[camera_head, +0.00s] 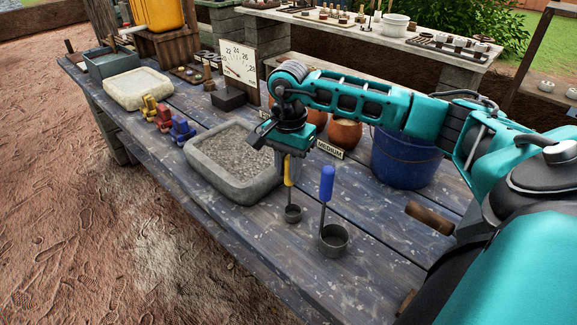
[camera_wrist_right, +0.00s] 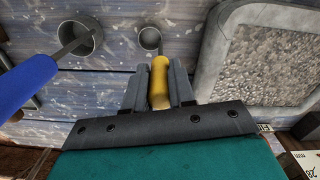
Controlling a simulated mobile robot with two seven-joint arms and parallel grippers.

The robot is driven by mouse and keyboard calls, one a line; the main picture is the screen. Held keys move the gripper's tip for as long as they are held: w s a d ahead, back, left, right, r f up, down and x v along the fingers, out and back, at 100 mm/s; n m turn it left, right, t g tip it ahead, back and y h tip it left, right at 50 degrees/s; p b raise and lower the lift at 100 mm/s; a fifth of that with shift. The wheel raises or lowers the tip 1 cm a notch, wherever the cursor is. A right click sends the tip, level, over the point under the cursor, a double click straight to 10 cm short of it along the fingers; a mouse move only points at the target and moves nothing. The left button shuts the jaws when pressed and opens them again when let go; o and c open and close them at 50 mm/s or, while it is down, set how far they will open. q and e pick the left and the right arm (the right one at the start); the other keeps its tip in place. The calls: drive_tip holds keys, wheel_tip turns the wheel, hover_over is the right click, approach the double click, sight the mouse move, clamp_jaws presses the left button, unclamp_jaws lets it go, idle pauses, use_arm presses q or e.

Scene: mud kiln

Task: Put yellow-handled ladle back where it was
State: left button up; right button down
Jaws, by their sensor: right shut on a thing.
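The yellow-handled ladle (camera_head: 289,172) has a small grey cup and stands upright at the table, its cup low at the tabletop; I cannot tell if it touches. In the right wrist view its yellow handle (camera_wrist_right: 159,80) lies between the two fingers. My right gripper (camera_head: 290,160) is shut on the top of that handle, pointing down. The blue-handled ladle (camera_head: 327,184), with a larger cup, stands just to the right; it also shows at the left of the right wrist view (camera_wrist_right: 25,82). My left gripper is not in view.
A stone tray of gravel (camera_head: 232,163) is close to the left of the ladle. A blue bucket (camera_head: 405,160) and terracotta pots (camera_head: 345,132) with a "MEDIUM" sign (camera_head: 330,149) stand behind. The wooden table (camera_head: 265,250) is clear in front.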

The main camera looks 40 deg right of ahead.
drive_tip(key=shift+f, duration=0.2)
drive_tip(key=c, duration=0.9)
unclamp_jaws()
drive_tip(key=shift+c, duration=0.2)
wheel_tip(320, 180, up, 12)
drive_tip(key=shift+r, duration=0.25)
